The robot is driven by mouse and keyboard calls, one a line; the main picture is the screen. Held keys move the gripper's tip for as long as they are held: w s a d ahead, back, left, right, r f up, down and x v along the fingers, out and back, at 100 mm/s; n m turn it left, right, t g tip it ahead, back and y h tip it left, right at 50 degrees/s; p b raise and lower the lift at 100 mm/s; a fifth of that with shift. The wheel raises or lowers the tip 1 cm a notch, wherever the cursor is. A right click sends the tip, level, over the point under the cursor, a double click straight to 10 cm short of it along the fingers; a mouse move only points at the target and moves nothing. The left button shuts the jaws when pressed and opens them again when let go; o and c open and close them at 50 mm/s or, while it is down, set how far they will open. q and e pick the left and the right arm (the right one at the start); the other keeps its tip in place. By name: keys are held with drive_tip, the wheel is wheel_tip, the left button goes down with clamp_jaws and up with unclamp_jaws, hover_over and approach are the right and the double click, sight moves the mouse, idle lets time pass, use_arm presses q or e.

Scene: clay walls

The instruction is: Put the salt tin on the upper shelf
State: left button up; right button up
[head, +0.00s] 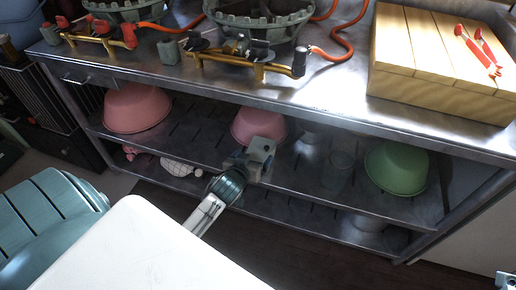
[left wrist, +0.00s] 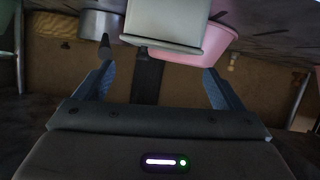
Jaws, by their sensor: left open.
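A pale box-shaped tin (left wrist: 165,22), likely the salt tin, shows upside down at the top middle of the left wrist view. It lies just ahead of my left gripper (left wrist: 158,72), in line with the gap between the fingers. The fingers are apart, and no contact shows. In the head view my left gripper (head: 250,160) reaches in at the front of the bench, before the middle pink bowl. I cannot make out the tin there. The upper shelf (head: 192,135) under the worktop is slatted metal. A small part of my right gripper (head: 505,281) shows at the lower right corner.
The upper shelf holds pink bowls (head: 137,108), a clear glass (head: 338,171) and a green bowl (head: 397,168). Cloth-like items (head: 178,168) and a pale pot (head: 368,222) are on the lower shelf (head: 290,212). Burners and a wooden box (head: 440,85) crowd the worktop.

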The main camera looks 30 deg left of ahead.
use_arm(q)
drive_tip(key=shift+v, duration=2.2)
